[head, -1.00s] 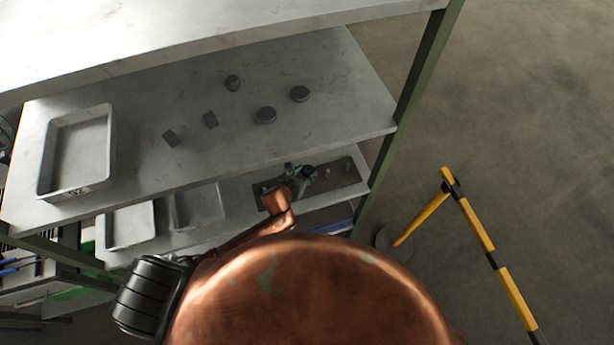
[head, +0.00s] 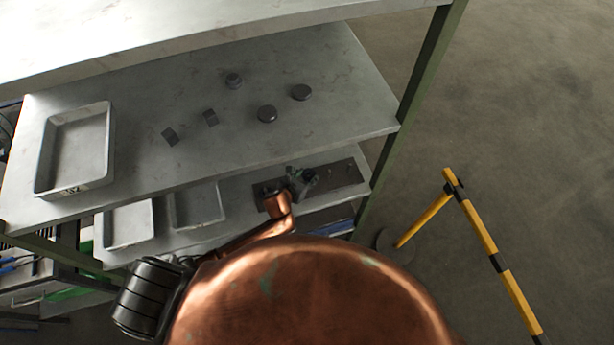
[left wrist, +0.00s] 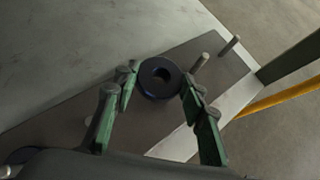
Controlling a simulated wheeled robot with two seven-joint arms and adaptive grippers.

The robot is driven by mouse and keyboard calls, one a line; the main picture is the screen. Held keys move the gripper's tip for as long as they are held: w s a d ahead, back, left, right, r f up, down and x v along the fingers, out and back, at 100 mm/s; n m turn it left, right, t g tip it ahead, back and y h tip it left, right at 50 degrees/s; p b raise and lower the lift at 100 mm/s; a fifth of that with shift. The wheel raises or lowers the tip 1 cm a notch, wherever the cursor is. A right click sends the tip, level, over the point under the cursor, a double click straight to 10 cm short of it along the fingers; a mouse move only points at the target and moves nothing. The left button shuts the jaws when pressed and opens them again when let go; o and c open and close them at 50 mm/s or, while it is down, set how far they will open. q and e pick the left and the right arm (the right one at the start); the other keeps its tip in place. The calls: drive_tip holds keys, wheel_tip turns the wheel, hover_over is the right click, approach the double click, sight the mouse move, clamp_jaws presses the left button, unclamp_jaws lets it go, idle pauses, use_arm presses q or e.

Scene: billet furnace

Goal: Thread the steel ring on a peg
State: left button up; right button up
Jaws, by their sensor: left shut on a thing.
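The steel ring (left wrist: 160,77) is a thick dark ring with a round hole, seen from above in the left wrist view. My left gripper (left wrist: 157,84) is shut on it, with one green finger on each side. In the head view the left gripper (head: 301,181) is over the dark peg board (head: 341,174) on the lower shelf. Two short grey pegs, a near one (left wrist: 199,63) and a farther one (left wrist: 230,45), stand right of the ring. No peg shows in the ring's hole, and its height above the board is unclear. My right gripper is not in view.
Several dark billets, one of them round (head: 267,113), lie on the upper shelf (head: 330,70) beside a grey tray (head: 42,165). Two more trays, one here (head: 128,226), stand on the lower shelf. A green post (head: 420,85) and a yellow-black barrier (head: 480,230) are at the right.

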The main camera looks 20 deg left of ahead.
use_arm(q)
drive_tip(key=o, duration=1.1)
drive_tip(key=shift+r, duration=0.1)
drive_tip(key=o, duration=0.5)
drive_tip(key=shift+c, duration=0.2)
drive_tip(key=shift+s, duration=0.1)
drive_tip(key=v, duration=1.1)
drive_tip(key=shift+s+r, duration=0.25)
